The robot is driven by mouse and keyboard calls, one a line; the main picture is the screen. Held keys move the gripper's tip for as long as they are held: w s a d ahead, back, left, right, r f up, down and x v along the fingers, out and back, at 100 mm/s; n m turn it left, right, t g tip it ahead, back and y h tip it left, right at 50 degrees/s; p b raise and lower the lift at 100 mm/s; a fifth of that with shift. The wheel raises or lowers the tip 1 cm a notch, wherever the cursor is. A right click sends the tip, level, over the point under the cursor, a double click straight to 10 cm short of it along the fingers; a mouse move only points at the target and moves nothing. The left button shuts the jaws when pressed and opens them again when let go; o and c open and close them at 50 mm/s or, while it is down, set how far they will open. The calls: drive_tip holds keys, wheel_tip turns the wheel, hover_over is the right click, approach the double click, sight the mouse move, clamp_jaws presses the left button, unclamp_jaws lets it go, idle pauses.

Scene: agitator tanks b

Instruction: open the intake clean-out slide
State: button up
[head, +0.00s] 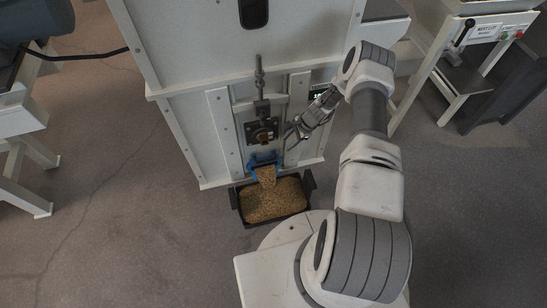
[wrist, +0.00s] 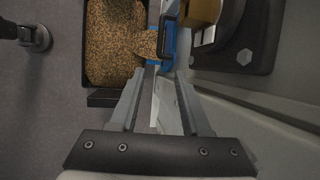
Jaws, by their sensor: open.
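A white cabinet front carries an upright slide assembly with a grey rod (head: 259,75) and a dark square plate (head: 262,131) between two pale rails. I cannot tell which part is the clean-out slide's moving plate. A blue spout (head: 252,167) sits below, with grain (head: 267,176) coming out of it. The blue spout also shows at the top of the wrist view (wrist: 170,40). My gripper (head: 292,134) is just right of the dark plate and spout. In the wrist view my gripper (wrist: 165,72) is open, with a thin grey strip showing between its fingers; contact is unclear.
A black tray (head: 235,203) of grain stands on the floor under the spout. A bolted grey bracket (wrist: 244,57) lies close to the right of my fingers. A white-framed bench with a control panel (head: 495,30) stands right. The floor at left (head: 110,200) is clear.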

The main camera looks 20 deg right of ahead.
sight(271, 159)
drive_tip(key=b+x, duration=0.5)
drive_tip(key=x, duration=0.9)
drive_tip(key=shift+f, duration=0.25)
clamp_jaws()
idle(0.7)
